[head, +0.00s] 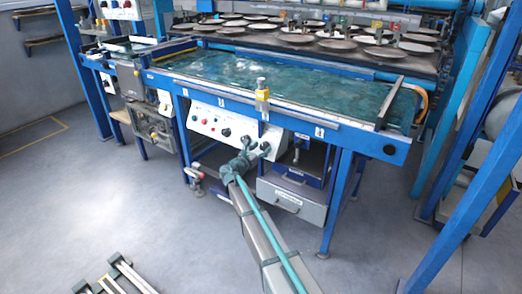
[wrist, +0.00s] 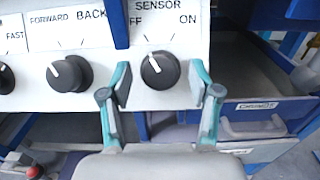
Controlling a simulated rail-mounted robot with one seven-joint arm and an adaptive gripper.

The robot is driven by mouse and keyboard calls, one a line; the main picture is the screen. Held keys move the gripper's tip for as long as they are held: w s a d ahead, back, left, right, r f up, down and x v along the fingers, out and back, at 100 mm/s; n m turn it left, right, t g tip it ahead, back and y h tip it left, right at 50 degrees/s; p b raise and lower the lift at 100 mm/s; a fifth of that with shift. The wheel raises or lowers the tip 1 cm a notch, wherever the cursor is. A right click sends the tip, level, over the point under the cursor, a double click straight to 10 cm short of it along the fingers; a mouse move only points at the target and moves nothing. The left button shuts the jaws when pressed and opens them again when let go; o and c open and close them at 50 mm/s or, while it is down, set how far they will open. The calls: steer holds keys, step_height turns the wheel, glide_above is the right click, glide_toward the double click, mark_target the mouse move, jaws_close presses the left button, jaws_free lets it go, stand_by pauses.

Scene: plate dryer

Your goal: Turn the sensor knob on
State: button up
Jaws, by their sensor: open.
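The black sensor knob (wrist: 160,70) is on a white control panel (wrist: 190,50), under the label SENSOR with OFF at left and ON at right. Its white pointer mark slants up and left, toward the OFF side. My gripper (wrist: 160,83) is open, with one finger on each side of the knob and visible gaps between fingers and knob. In the head view my gripper (head: 256,150) is close to the right part of the panel (head: 207,121), where it partly hides the knobs.
A FORWARD/BACK knob (wrist: 69,73) sits left of the sensor knob, beyond a blue post (wrist: 119,22). A grey drawer (wrist: 262,118) is below right. In the head view a blue table frame (head: 340,142) overhangs the panel. The floor (head: 140,205) at left is mostly clear.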

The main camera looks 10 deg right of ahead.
steer(key=c, duration=1.1)
steer(key=shift+m+h, duration=0.3)
steer(key=shift+m, duration=0.1)
steer(key=m, duration=0.1)
steer(key=m+g, duration=0.1)
steer(key=shift+w+a+m+g+h, duration=0.1)
steer(key=shift+w+m+g+h, duration=0.1)
steer(key=shift+m+g+h, duration=0.1)
steer(key=m+g+h+p, duration=0.1)
steer(key=m+g, duration=0.1)
steer(key=m, duration=0.2)
steer(key=shift+w+r+m, duration=0.1)
steer(key=shift+r+m, duration=0.05)
steer(key=shift+m, duration=0.25)
steer(key=m+g+p, duration=0.1)
steer(key=m+g, duration=0.1)
steer(key=m, duration=0.1)
steer(key=m+g+p, duration=0.1)
steer(key=m+g, duration=0.1)
steer(key=m, duration=0.1)
steer(key=shift+m, duration=0.7)
